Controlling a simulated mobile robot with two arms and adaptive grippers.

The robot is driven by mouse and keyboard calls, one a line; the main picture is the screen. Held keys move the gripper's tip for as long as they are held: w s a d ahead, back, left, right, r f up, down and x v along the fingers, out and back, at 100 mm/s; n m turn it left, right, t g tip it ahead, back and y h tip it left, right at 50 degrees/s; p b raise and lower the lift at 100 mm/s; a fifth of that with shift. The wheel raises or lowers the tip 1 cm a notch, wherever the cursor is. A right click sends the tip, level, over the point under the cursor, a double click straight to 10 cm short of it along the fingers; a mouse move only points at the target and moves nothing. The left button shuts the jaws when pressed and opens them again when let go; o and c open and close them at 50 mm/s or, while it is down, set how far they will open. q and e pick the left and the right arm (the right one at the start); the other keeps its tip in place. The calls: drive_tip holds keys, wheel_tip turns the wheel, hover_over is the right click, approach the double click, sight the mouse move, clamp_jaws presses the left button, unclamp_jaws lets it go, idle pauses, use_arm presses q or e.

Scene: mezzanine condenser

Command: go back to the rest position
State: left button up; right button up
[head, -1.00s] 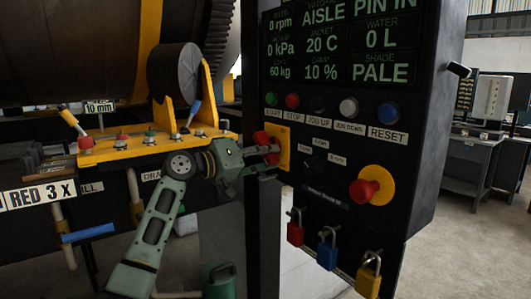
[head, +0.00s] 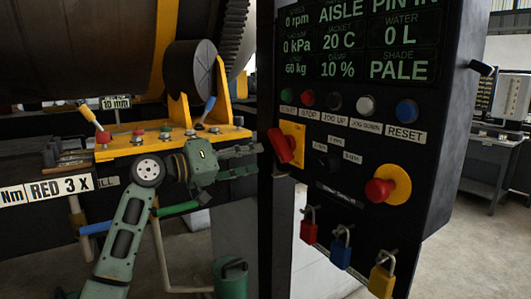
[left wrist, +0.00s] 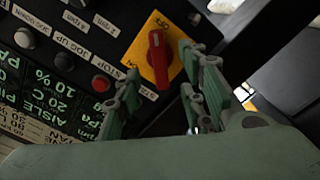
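My left gripper (head: 257,160) is open and empty in the head view, just left of the control panel (head: 345,215). Its two fingers are apart and point at the red rotary switch (head: 281,146) on its yellow plate. A small gap separates the fingertips from the switch. In the left wrist view, the left gripper (left wrist: 158,64) shows both fingers spread, with the red switch (left wrist: 158,57) beyond them and nothing held. The switch handle is tilted in the head view. My right gripper is not in view.
The panel carries a red emergency button (head: 379,190) and red, blue and yellow padlocks (head: 382,280) below. Left of it is a yellow bracket (head: 160,147) with levers, close behind my left arm. A green can (head: 231,277) is low down. Open floor lies at right.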

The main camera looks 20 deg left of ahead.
use_arm(q)
drive_tip(key=shift+v, duration=1.05)
